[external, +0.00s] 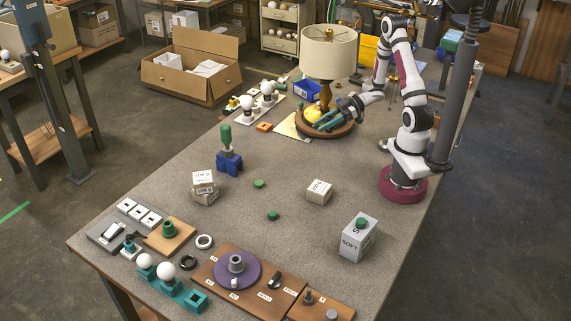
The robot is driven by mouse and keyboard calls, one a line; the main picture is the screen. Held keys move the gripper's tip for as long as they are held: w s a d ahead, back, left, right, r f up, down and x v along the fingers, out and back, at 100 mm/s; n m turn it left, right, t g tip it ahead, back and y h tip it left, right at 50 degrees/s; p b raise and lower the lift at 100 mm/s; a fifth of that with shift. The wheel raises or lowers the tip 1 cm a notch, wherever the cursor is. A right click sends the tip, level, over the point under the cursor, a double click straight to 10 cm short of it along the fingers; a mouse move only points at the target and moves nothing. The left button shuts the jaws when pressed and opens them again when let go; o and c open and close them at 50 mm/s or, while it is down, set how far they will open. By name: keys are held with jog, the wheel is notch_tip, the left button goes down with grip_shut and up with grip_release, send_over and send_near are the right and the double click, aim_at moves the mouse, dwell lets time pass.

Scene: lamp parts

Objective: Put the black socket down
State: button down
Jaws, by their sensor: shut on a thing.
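My gripper (325,122), with teal fingers, reaches in from the right over the round wooden base (338,132) of the table lamp (328,52), low and in front of its stem. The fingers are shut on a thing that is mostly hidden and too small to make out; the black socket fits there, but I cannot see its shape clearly. A yellow rounded thing (312,113) sits just left of the fingers. Whether the gripper or its load touches the lamp base cannot be told.
A board with white bulbs (264,101) is farther left. A blue stand (229,163), boxes (319,192) and wooden boards (215,276) stand nearer. The middle of the table is fairly clear.

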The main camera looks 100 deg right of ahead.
jog(key=w+a+f+n+y, duration=0.1)
jog(key=w+a+n+y, duration=0.1)
jog(key=w, duration=1.9)
jog(key=w+a+r+n+y, duration=0.1)
jog(key=w+a+r, duration=0.1)
jog(key=w+a, duration=1.15)
jog(key=shift+g+y, duration=0.3)
jog(key=shift+g, duration=0.2)
jog(key=w+a+f, duration=0.2)
jog(key=a, duration=0.1)
jog(key=w+a+f, duration=0.2)
jog(key=a, duration=0.1)
jog(key=w+a+f, duration=0.2)
jog(key=a+f, duration=0.1)
jog(key=shift+w+a+f, duration=0.1)
jog(key=shift+w+a, duration=0.15)
jog(key=shift+a, duration=0.05)
notch_tip(320, 180, down, 4)
jog(key=shift+a, duration=0.15)
jog(key=shift+f, duration=0.2)
jog(key=c, duration=0.5)
grip_release()
jog(key=shift+c, duration=0.2)
